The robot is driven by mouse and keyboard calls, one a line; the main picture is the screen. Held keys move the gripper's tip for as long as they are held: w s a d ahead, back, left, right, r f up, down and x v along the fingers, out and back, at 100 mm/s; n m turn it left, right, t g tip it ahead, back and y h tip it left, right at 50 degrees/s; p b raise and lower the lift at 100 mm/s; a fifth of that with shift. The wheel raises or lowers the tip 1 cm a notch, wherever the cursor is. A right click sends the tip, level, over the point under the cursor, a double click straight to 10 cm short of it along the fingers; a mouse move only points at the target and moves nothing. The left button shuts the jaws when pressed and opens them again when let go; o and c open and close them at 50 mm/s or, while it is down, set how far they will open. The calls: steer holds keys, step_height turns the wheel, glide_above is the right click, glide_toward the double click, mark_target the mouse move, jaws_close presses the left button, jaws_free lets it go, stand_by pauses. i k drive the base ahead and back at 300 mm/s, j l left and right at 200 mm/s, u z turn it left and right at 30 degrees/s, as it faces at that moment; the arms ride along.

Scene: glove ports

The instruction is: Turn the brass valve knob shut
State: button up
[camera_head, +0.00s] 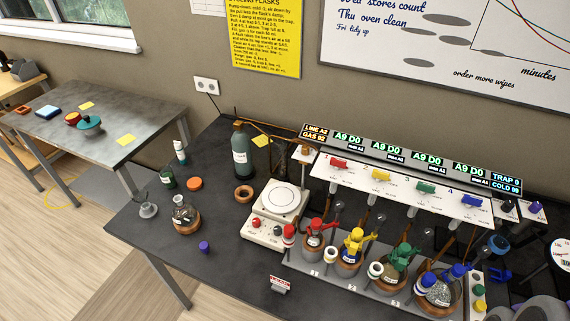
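No knob stands out clearly as the brass valve knob. A small brownish fitting (305,148) sits on top of a pale block at the left end of the lit display strip; it is too small to tell whether it is the knob or how it is turned. A thin brass-coloured pipe (270,133) runs from near the green-grey bottle (241,150) toward this block. My gripper is not in view.
The dark bench holds a white hotplate (279,200), several flasks with coloured clamps, and a white panel (400,190) with coloured levers. Loose glassware, including a round flask (185,216), stands at the left. The bench's front left is mostly clear. A grey side table (140,115) stands further left.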

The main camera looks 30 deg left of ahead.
mark_target(305, 148)
steer(key=u, duration=1.25)
